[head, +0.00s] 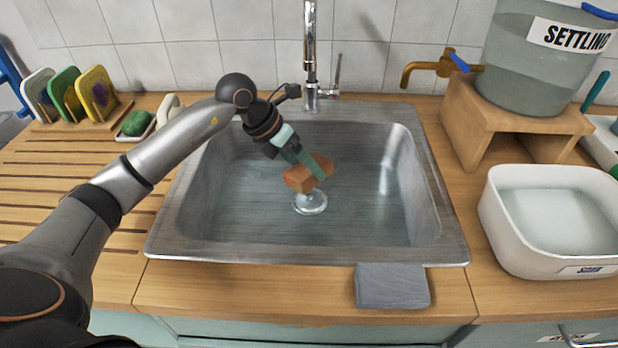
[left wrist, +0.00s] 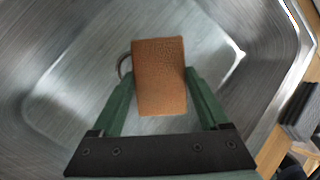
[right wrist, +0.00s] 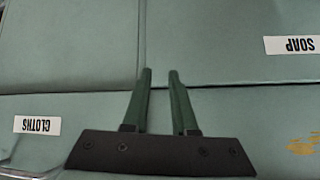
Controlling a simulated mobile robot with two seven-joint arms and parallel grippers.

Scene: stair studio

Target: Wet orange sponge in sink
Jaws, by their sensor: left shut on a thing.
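The orange sponge (head: 308,174) is a brown-orange block held inside the steel sink (head: 395,215), above the drain (head: 309,203). My left gripper (head: 312,166) is shut on it, with a green finger on each side. In the left wrist view the sponge (left wrist: 160,78) sits between the fingers (left wrist: 158,85), partly covering the drain ring. The chrome tap (head: 310,50) stands behind the sink, and no water stream shows from it. My right gripper (right wrist: 160,78) is seen only in its wrist view, empty, with a narrow gap between its fingers.
A grey folded cloth (head: 392,286) lies at the sink's front edge. A white basin of water (head: 545,215) stands right, below a SETTLING tank (head: 525,65) on a wooden stand (head: 505,115). Sponges in a rack (head: 75,98) and a green scrubber (head: 136,124) are left. My right gripper faces labelled cabinet fronts (right wrist: 70,50).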

